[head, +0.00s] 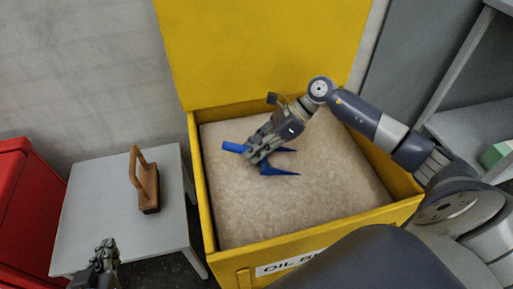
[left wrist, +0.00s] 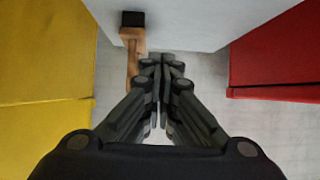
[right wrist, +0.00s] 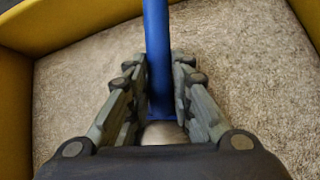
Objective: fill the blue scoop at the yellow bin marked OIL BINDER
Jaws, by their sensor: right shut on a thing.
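The blue scoop (head: 281,170) is over the beige granules (head: 320,190) in the open yellow bin (head: 208,215). My right gripper (head: 254,157) is shut on its handle, which also shows between the fingers in the right wrist view (right wrist: 157,50). Two pointed blue edges of the scoop show beside the gripper. I cannot tell whether the scoop touches the granules or how much it holds. The bin's front label (head: 285,266) reads "OIL B", the rest hidden by my arm. My left gripper (head: 106,246) is shut and empty near the grey table's front edge; it also shows in the left wrist view (left wrist: 161,62).
A wooden-handled brush (head: 147,182) stands on the grey table (head: 95,215) left of the bin. A red container (head: 22,205) is at the far left. The bin's raised yellow lid (head: 260,50) is behind it. Grey shelving (head: 470,120) with a green-and-white object (head: 496,154) stands at right.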

